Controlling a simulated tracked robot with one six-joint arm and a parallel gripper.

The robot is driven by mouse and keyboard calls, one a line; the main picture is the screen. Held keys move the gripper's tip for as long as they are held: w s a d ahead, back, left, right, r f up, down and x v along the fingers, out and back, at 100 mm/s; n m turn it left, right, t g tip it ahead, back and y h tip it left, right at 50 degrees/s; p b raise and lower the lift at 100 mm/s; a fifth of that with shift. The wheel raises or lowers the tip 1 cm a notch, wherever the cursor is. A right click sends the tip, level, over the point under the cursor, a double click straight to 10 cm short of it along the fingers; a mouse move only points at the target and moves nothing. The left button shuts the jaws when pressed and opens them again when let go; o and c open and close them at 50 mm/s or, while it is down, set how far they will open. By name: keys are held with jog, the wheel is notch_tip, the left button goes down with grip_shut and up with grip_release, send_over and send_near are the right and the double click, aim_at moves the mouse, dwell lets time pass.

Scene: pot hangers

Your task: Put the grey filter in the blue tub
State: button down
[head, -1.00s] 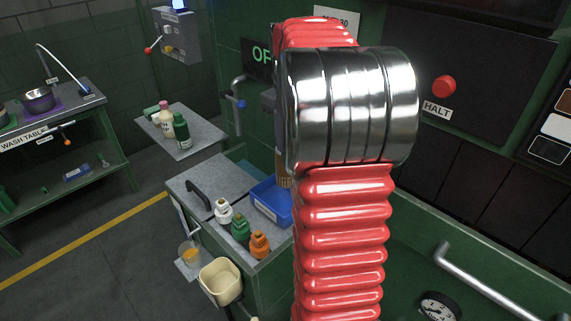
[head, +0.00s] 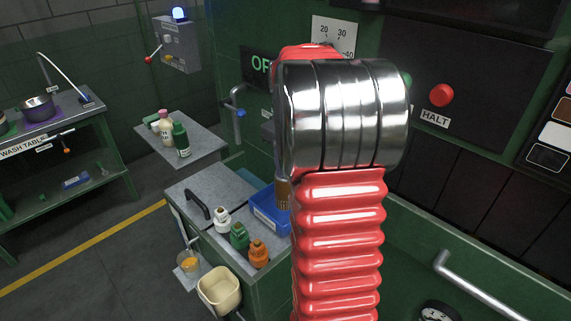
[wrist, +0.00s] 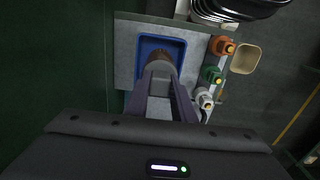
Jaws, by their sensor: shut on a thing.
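My gripper (wrist: 161,73) is shut on the filter (wrist: 159,58), which looks brownish-grey in the wrist view. In the head view only a ribbed brown part of the filter (head: 283,194) shows beside my arm, which hides most of my gripper. The blue tub (wrist: 141,60) lies behind the filter in the wrist view, with the filter over its inside. In the head view the blue tub (head: 266,216) stands on the grey counter, partly hidden by my arm. How high the filter is above the tub's floor is hard to tell.
A cream bin (head: 220,288) hangs at the counter's side. A green machine wall with a handle (head: 480,285) is on the right.

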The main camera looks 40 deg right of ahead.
jog(key=shift+f, duration=0.6)
jog(key=c, duration=1.5)
grip_release()
jog(key=shift+r, duration=0.15)
notch_tip(320, 180, up, 13)
jog(key=shift+f, duration=0.1)
